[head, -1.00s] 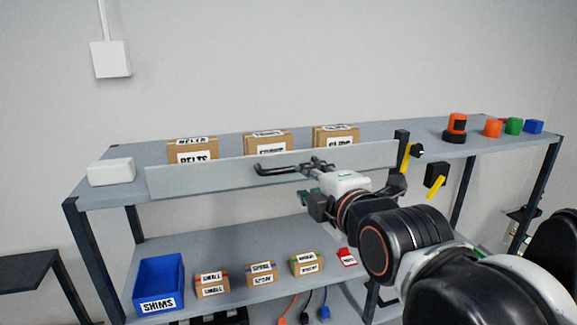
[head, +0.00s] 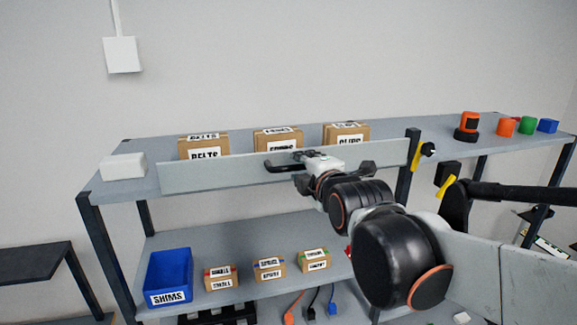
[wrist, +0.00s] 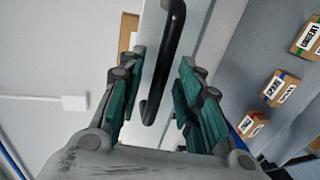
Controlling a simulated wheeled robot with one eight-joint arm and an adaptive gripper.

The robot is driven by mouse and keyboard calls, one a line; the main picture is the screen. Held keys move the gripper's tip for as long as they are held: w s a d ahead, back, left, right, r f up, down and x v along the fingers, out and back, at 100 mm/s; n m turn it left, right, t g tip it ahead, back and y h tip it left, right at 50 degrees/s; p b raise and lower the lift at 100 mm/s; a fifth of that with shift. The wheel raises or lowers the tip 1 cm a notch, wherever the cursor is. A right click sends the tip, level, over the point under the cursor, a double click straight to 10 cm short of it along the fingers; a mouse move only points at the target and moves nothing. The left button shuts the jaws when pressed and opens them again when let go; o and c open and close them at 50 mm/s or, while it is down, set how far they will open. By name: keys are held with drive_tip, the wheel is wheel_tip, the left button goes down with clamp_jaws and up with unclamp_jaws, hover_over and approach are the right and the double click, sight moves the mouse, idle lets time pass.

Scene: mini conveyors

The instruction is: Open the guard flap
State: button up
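The guard flap (head: 215,177) is a long light-grey panel along the front of the upper shelf, standing roughly upright. It also shows in the wrist view (wrist: 158,35). Its black bar handle (head: 280,167) is at the middle of the panel. My gripper (head: 302,170) is at the right part of the handle. In the wrist view my gripper (wrist: 157,95) is open, with green-padded fingers on either side of the handle (wrist: 172,50). Gaps show between the handle and both fingers. The handle's right end is hidden by my gripper in the head view.
Cardboard boxes (head: 204,147) stand behind the panel. A dark post with a yellow piece (head: 416,155) is at its right end. A white block (head: 122,166) is at the left. The lower shelf holds a blue SHIMS bin (head: 170,270) and small boxes (head: 314,260). Clear space lies before the panel.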

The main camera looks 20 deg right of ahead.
drive_tip(key=shift+x, duration=0.8)
drive_tip(key=shift+c, duration=0.2)
clamp_jaws()
drive_tip(key=shift+f, duration=0.1)
